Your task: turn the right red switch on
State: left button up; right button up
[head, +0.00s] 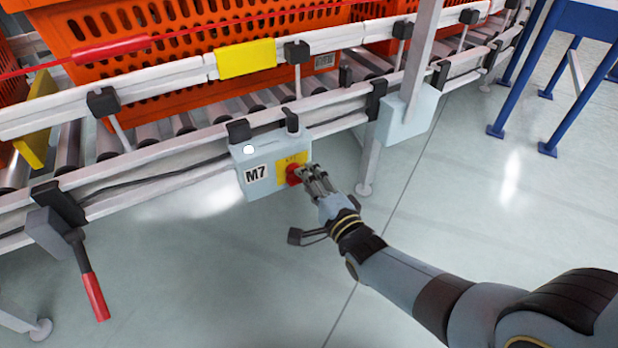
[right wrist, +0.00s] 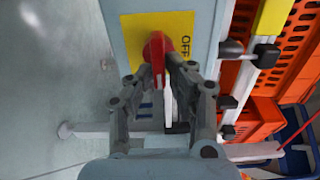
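The red switch (head: 293,174) sits on a yellow plate (head: 286,160) on the front of a grey box marked M7 (head: 262,172), fixed to the conveyor rail. In the right wrist view the red switch (right wrist: 157,56) stands out from the yellow plate, with "OFF" lettering beside it. My right gripper (head: 307,175) is at the switch. In its wrist view the gripper (right wrist: 155,78) has its fingers apart on either side of the red handle. The right finger looks very close to it; contact is unclear. My left gripper is not in view.
Orange totes (head: 190,50) stand on the roller conveyor above the box. A second grey box (head: 408,112) is on the post to the right. A red-handled lever (head: 95,296) hangs at the lower left. Blue table legs (head: 507,105) stand at the right. The floor in front is clear.

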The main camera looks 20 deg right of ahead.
jog(key=shift+o, duration=1)
jog(key=shift+w+d+r, duration=0.1)
jog(key=shift+w, duration=0.05)
jog(key=s+d, duration=0.1)
jog(key=s, duration=1.1)
jog(key=shift+d, duration=0.3)
